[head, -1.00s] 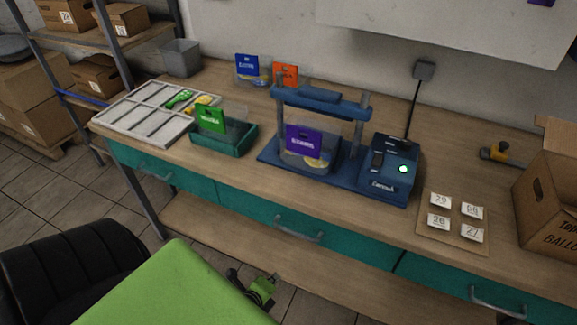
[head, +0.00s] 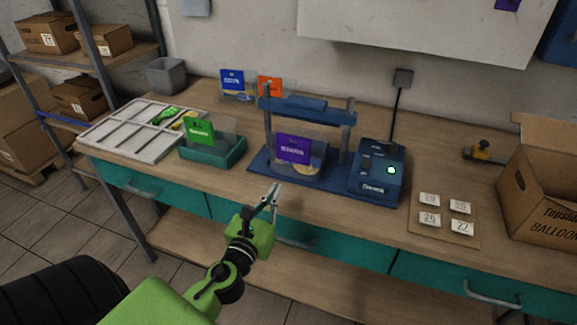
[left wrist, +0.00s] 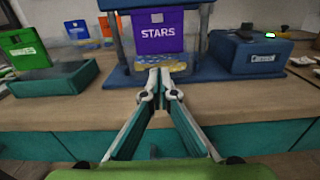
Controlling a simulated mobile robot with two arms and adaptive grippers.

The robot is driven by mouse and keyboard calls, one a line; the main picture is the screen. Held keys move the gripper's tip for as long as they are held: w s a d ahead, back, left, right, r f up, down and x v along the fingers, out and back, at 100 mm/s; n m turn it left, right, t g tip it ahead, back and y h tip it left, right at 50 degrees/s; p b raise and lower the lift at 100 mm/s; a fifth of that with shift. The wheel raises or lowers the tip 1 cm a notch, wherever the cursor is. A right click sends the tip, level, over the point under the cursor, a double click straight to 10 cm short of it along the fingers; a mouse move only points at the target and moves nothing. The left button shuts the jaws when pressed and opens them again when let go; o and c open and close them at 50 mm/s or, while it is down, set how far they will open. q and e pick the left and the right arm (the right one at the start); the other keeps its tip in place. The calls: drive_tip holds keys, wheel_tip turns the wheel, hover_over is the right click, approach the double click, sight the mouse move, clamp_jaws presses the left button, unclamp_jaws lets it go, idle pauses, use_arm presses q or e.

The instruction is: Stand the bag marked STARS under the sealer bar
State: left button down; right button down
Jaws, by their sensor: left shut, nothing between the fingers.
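The clear bag with the purple STARS label (head: 293,149) stands upright on the blue base of the sealer, under the blue sealer bar (head: 307,111). Yellowish contents show at its bottom. In the left wrist view the purple label (left wrist: 158,31) faces me and reads STARS. My left gripper (head: 275,187) is shut and empty, just in front of the sealer at the bench's front edge. Its fingertips (left wrist: 160,72) overlap the bag's lower part in the left wrist view; I cannot tell whether they touch. My right gripper is not in view.
A green-label bag (head: 200,131) stands in a teal tray (head: 213,160) left of the sealer. Blue-label (head: 232,80) and orange-label (head: 270,87) bags stand behind. A divided white tray (head: 115,149) lies far left. A control box (head: 377,172) and number cards (head: 445,213) sit to the right.

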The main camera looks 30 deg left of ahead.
sight(292, 162)
use_arm(q)
drive_tip(key=p+x, duration=0.1)
drive_tip(key=x, duration=0.8)
drive_tip(key=shift+p, duration=0.3)
drive_tip(key=shift+w+a, duration=0.1)
drive_tip(key=shift+w, duration=0.6)
drive_tip(key=shift+x, duration=0.95)
drive_tip(key=shift+w+f, duration=0.1)
drive_tip(key=shift+w, duration=0.1)
drive_tip(key=shift+s, duration=0.1)
drive_tip(key=shift+a, duration=0.1)
